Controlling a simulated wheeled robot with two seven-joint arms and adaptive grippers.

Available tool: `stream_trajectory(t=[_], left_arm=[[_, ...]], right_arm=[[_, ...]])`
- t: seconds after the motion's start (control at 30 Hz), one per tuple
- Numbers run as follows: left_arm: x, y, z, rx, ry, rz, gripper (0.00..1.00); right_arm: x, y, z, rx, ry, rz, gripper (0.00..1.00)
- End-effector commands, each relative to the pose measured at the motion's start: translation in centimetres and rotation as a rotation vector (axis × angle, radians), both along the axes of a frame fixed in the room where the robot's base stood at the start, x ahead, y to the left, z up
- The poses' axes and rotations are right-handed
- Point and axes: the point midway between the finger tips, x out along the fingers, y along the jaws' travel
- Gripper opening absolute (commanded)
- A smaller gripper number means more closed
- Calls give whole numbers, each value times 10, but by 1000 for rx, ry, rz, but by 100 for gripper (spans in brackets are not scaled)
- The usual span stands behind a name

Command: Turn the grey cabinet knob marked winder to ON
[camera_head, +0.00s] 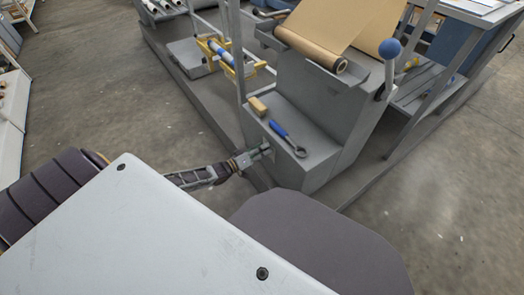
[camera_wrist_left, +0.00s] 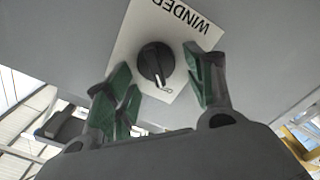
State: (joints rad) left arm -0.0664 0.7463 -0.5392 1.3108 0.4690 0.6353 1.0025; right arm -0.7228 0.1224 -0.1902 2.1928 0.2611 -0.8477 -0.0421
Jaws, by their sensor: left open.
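The winder knob (camera_wrist_left: 154,62) is a round black knob on a white plate (camera_wrist_left: 178,22) that reads WINDER, upside down in the left wrist view. A small white line shows at the knob's lower edge in that view. The plate is on the front face of the grey cabinet (camera_head: 283,168). My left gripper (camera_head: 262,151) is open at that face, its green-padded fingers on either side of the knob, with gaps visible between them and it. The knob is too small and covered to make out in the head view. My right gripper is not in view.
A blue-handled wrench (camera_head: 283,133) and a tan block (camera_head: 258,106) lie on the cabinet's ledge. A blue-balled lever (camera_head: 390,60) stands at its right, and a brown roll (camera_head: 312,49) lies above. Concrete floor is clear at the right.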

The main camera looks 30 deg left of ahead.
Motion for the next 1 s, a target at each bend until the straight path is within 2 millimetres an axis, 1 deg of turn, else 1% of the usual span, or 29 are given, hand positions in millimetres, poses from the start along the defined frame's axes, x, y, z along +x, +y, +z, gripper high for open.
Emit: stream_trajectory(t=[0.27,0.5,0.6,0.83,1.0], left_arm=[[0,0,0,0,0,0,54],[0,0,0,0,0,0,24],[0,0,0,0,0,0,13],[0,0,0,12,-4,1,13],[0,0,1,53,-21,1,13]], right_arm=[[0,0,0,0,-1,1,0],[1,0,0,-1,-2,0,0],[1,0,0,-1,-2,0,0],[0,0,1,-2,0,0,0],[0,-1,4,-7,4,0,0]])
